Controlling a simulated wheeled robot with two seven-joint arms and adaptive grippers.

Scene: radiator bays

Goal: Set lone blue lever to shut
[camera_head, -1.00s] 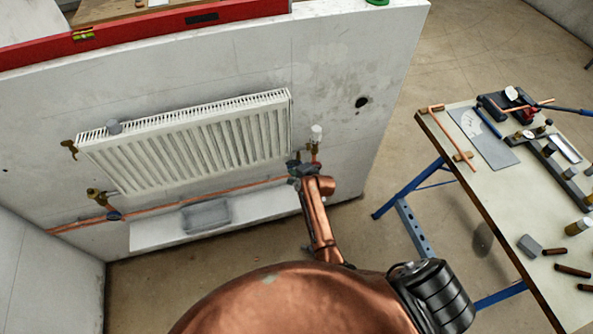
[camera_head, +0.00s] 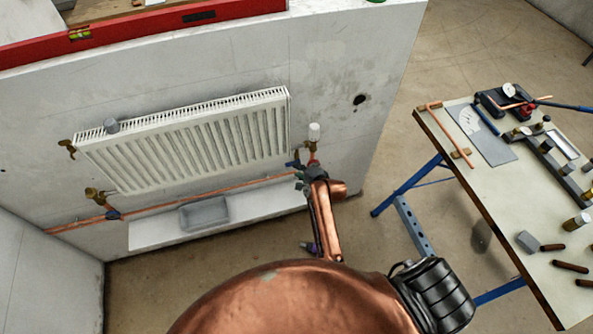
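A white radiator (camera_head: 185,140) hangs on the pale wall. At its lower right, a small blue lever (camera_head: 293,164) sticks out to the left from the copper and brass valve fitting (camera_head: 312,152) under a white valve head (camera_head: 314,132). My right gripper (camera_head: 302,182) is dark and small, just below the lever, with a narrow gap seeming to show between them. I cannot tell whether its fingers are apart. A dark blue part (camera_head: 113,215) sits on the pipe at the lower left. My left gripper is not in view.
A copper pipe (camera_head: 200,199) runs under the radiator, above a white ledge holding a grey tray (camera_head: 205,214). A red level (camera_head: 130,31) lies on the wall top. A workbench (camera_head: 470,190) with tools stands right.

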